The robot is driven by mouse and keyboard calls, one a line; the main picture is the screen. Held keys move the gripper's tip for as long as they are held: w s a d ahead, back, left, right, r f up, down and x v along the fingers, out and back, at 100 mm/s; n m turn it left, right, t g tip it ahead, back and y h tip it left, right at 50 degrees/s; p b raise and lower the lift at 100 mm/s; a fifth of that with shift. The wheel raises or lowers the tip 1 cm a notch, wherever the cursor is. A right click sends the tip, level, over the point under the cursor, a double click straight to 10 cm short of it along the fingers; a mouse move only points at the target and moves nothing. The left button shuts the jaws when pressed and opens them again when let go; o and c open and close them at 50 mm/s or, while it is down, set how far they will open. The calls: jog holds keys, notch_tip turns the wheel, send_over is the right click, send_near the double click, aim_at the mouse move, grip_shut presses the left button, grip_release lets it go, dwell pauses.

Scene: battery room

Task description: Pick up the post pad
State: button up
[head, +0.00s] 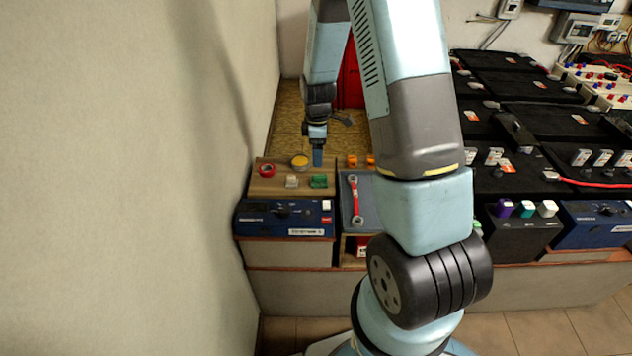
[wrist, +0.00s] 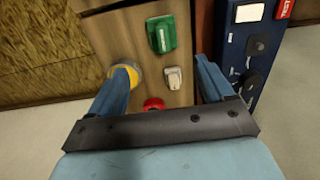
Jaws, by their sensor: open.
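No thing in view is plainly marked as the post pad. The small items on the wooden shelf top (head: 265,187) are a pale grey block (head: 292,181), a green block (head: 319,181), a red ring (head: 267,170) and a round yellow-topped tin (head: 299,161). My gripper (head: 317,157) is open and empty above the back of this shelf, near the tin. In the wrist view, the pale block (wrist: 173,79) shows between the spread fingers of my gripper (wrist: 165,80), with the green block (wrist: 162,34) farther off. The left finger partly hides the tin; the red ring is partly cut off by the gripper body.
A blue device with knobs (head: 285,218) stands in front of the shelf. Black batteries (head: 520,88) fill the right side. A bare wall (head: 130,180) bounds the left.

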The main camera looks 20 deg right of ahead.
aim_at(319, 176)
notch_tip(319, 176, down, 6)
jog(key=shift+r, duration=0.15)
jog(key=f, duration=0.3)
jog(key=shift+s+d+f, duration=0.25)
jog(key=shift+f, duration=0.85)
jog(key=shift+c, duration=0.4)
jog(key=c, duration=1)
